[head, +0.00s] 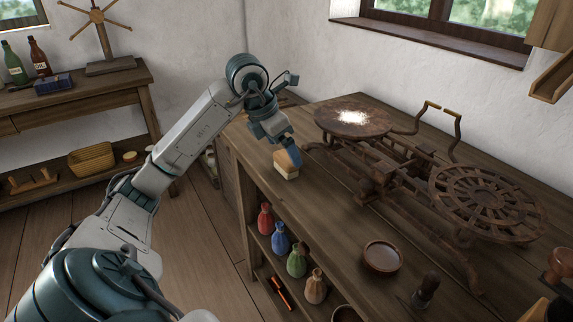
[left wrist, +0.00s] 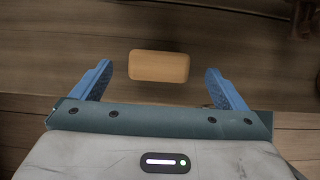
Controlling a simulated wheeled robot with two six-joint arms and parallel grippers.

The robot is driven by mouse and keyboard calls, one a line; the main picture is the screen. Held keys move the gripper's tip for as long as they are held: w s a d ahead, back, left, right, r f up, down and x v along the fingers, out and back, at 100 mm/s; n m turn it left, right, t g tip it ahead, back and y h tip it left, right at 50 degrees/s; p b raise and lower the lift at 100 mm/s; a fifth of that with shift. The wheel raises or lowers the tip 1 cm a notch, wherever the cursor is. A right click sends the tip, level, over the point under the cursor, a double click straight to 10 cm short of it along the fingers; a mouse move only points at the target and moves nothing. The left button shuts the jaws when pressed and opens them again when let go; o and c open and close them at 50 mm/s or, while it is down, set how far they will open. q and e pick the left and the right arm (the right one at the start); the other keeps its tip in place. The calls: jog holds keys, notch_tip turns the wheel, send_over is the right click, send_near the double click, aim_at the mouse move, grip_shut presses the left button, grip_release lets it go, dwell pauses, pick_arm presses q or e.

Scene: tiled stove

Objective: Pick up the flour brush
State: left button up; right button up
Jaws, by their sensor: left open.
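The flour brush (head: 287,172) is a small block with a tan wooden top and pale sides. It rests on the wooden bench (head: 330,222) near its left edge. In the left wrist view, the brush's tan top (left wrist: 158,66) lies crosswise between the lines of the two blue fingers, just beyond their tips. My left gripper (head: 289,154) is over the brush, pointing down, and partly hides it in the head view. The left gripper (left wrist: 159,70) is open and empty, with a gap on both sides of the brush. My right gripper is not in view.
A rusty iron stand with a floured round plate (head: 350,120) and a spoked plate (head: 487,203) stands right of the brush. A brown bowl (head: 382,258) and a dark-handled tool (head: 426,290) are nearer. Several coloured bottles (head: 297,260) stand on the shelf below.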

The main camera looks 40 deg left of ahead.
aim_at(285, 157)
pick_arm(q)
jog(key=x, duration=0.4)
jog(key=shift+s+a+f, duration=0.1)
jog(key=shift+s, duration=0.1)
jog(key=shift+w+f, duration=0.15)
jog(key=shift+f, duration=0.1)
jog(key=c, duration=1.1)
jog(key=shift+o, duration=0.2)
jog(key=shift+r, duration=0.15)
